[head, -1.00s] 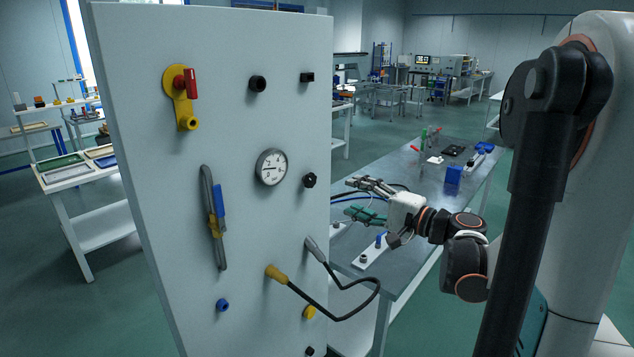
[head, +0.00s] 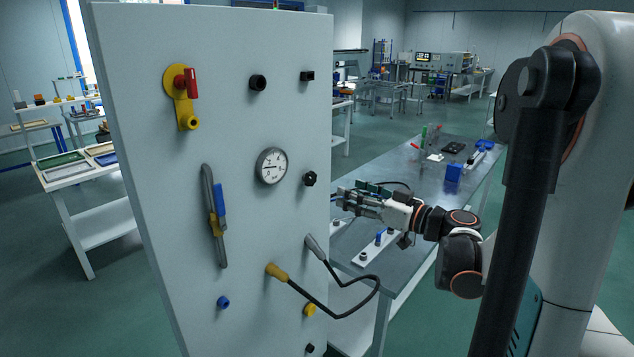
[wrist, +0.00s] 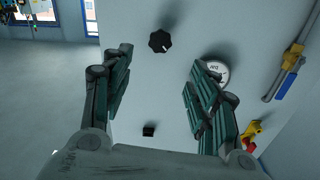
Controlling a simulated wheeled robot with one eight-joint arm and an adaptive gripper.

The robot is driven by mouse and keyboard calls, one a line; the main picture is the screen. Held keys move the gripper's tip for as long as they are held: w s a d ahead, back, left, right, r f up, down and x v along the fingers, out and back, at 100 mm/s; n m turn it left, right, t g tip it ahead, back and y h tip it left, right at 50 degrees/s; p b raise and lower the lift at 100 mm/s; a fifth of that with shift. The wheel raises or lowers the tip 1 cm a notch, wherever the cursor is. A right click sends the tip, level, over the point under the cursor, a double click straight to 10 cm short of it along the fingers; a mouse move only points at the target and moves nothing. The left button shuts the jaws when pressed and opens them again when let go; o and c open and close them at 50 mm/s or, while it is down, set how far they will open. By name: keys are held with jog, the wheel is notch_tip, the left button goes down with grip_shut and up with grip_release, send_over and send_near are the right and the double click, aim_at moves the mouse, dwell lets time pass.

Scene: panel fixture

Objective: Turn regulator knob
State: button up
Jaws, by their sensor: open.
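The regulator knob is most likely the black lobed knob (head: 310,179) on the right side of the white panel, beside and slightly below the round pressure gauge (head: 271,166). In the wrist view the knob (wrist: 160,41) shows ahead between the lines of the fingers, with a small white mark on it. The gauge (wrist: 215,72) is partly hidden behind the right finger. My gripper (head: 345,196) is to the right of the panel, apart from the knob. In the wrist view my gripper (wrist: 160,75) is open and empty, its green-padded fingers wide apart.
The panel (head: 130,130) also carries a red-yellow valve (head: 184,95), a blue-handled lever (head: 217,213) and a looped black cable (head: 330,313) below my gripper. A grey table (head: 425,200) with small parts stands behind my arm.

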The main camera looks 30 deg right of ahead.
aim_at(313, 179)
jog(key=b+x, duration=0.2)
jog(key=x, duration=1)
jog(key=shift+w+f, duration=0.1)
jog(key=c, duration=1.1)
